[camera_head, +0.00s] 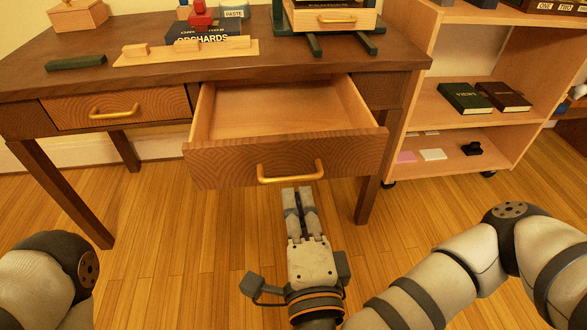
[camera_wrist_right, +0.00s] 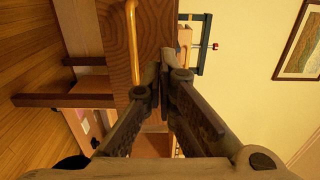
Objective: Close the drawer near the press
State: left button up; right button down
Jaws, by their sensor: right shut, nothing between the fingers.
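The desk drawer (camera_head: 225,161) with a brass handle (camera_head: 290,172) is pulled out and looks empty inside. It is below the green-framed stand (camera_head: 315,42) on the desktop, which may be the press; its top is cut off. My right gripper (camera_head: 299,190) is shut and empty, its fingertips by the lower edge of the drawer front, just below the handle; contact is unclear. In the right wrist view the closed fingers (camera_wrist_right: 165,75) point toward the wooden drawer front (camera_wrist_right: 158,28), beside its handle (camera_wrist_right: 133,45). My left gripper is out of view; only part of that arm shows.
A second drawer (camera_head: 75,108) at the left of the desk (camera_head: 25,82) is shut. Books and wooden pieces lie on the desktop. A shelf unit (camera_head: 535,90) with books stands at the right. The desk's front right leg (camera_head: 367,200) is near my right gripper. The floor ahead is clear.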

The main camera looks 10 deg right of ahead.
aim_at(288, 149)
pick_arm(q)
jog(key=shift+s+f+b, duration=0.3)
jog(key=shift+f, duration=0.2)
pick_arm(e)
jog(key=w, duration=0.9)
jog(key=shift+w, duration=0.3)
jog(key=shift+w, duration=0.1)
